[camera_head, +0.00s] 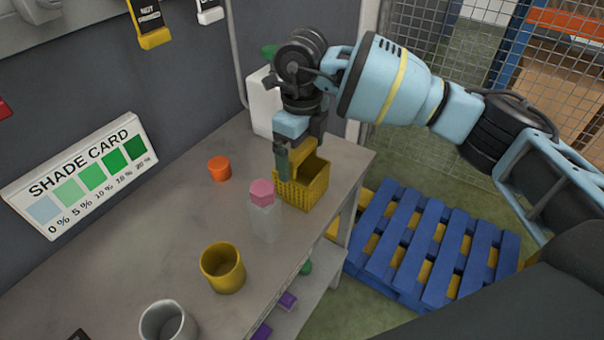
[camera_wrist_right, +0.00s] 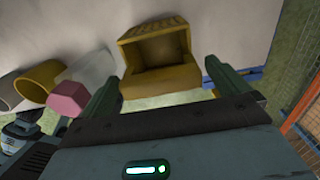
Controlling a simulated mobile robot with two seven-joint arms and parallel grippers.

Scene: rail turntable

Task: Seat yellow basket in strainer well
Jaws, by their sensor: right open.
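The yellow basket (camera_head: 312,192) stands on the grey bench near its right edge, open side up, with a raised back part. My right gripper (camera_head: 298,158) is over the basket, pointing down. One greenish finger shows at the basket's left side, and the arm hides part of the basket's back. In the right wrist view the basket (camera_wrist_right: 158,77) lies between and beyond the two spread fingers (camera_wrist_right: 160,74); I cannot tell whether they touch it. No part is clearly recognisable as the strainer well. My left gripper is not in view.
Left of the basket stand a clear bottle with a pink cap (camera_head: 262,192) and an orange cap (camera_head: 219,168). A yellow cup (camera_head: 222,268) and a grey cup (camera_head: 168,322) stand nearer. A white container (camera_head: 263,105) is behind. A blue pallet (camera_head: 430,240) lies right of the bench.

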